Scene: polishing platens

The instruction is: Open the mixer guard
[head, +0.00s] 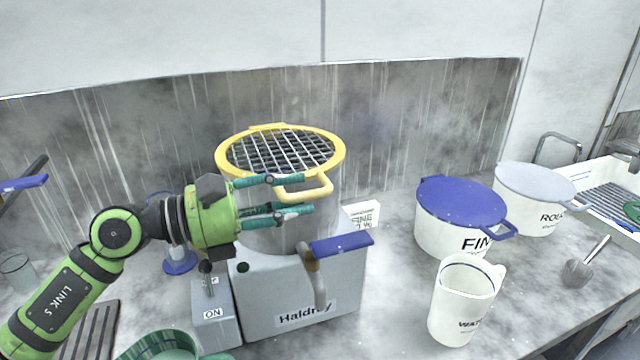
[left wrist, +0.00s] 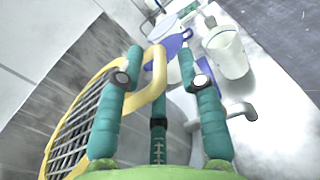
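The mixer guard (head: 238,137) is a yellow ring with a metal grid. It lies flat over the top of the metal mixer bowl (head: 262,238), with its yellow handle (head: 318,189) at the front right. My left gripper (head: 300,194) is open, with its teal fingers in front of the bowl just left of the handle. In the left wrist view the handle (left wrist: 157,85) shows between the open fingers. I cannot tell whether a finger touches it. My right gripper is not in view.
The grey mixer base (head: 290,290) has a blue-ended lever (head: 342,244) below the handle. A switch box (head: 213,313) stands at its left. A blue-lidded pot (head: 460,200), a grey-lidded pot (head: 535,185) and a white jug (head: 462,305) stand to the right.

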